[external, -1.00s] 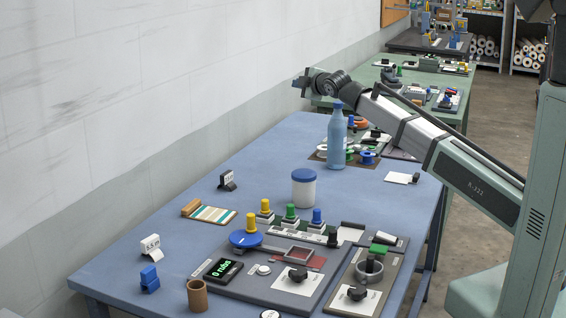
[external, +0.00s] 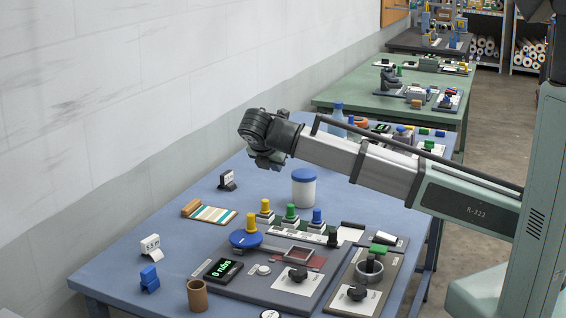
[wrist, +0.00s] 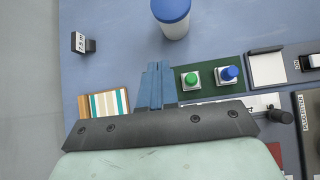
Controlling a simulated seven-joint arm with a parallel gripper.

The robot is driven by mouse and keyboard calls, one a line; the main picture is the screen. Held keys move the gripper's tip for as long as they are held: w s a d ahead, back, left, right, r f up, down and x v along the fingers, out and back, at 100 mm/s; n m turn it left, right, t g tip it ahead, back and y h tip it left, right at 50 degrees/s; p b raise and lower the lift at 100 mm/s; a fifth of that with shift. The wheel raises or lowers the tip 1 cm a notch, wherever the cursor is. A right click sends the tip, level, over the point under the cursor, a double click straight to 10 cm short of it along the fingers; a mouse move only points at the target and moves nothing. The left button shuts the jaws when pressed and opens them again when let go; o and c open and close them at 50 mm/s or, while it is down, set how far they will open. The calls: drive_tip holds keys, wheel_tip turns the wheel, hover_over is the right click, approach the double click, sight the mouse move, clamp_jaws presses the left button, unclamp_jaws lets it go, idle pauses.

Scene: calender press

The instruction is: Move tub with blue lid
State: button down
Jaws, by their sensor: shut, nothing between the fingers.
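The tub with the blue lid (external: 304,190) stands upright on the blue table, its body white. In the wrist view the tub (wrist: 172,20) is at the top edge, partly cut off, beyond my fingertips. My gripper (external: 268,163) hangs above the table, up and left of the tub in the external view, apart from it. In the wrist view its blue fingers (wrist: 157,68) are pressed together with nothing between them.
Green and blue knobs (wrist: 192,78) and a yellow one stand on a panel near the tub. A striped sample card (external: 210,213) and a small label stand (external: 227,180) lie to the left. A blue bottle (external: 337,108) stands behind my arm. Bare table surrounds the tub's left side.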

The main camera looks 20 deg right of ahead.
drive_tip(key=s, duration=0.3)
approach(298, 183)
drive_tip(key=a+f+x, duration=0.1)
drive_tip(key=x, duration=0.3)
drive_tip(key=shift+w+d+h, duration=0.4)
drive_tip(key=shift+w+d, duration=0.05)
drive_tip(key=shift+d, duration=0.3)
drive_tip(key=w+d, duration=1.4)
drive_tip(key=shift+w+d, duration=0.2)
drive_tip(key=shift+w, duration=0.05)
drive_tip(key=shift+s+a, duration=0.1)
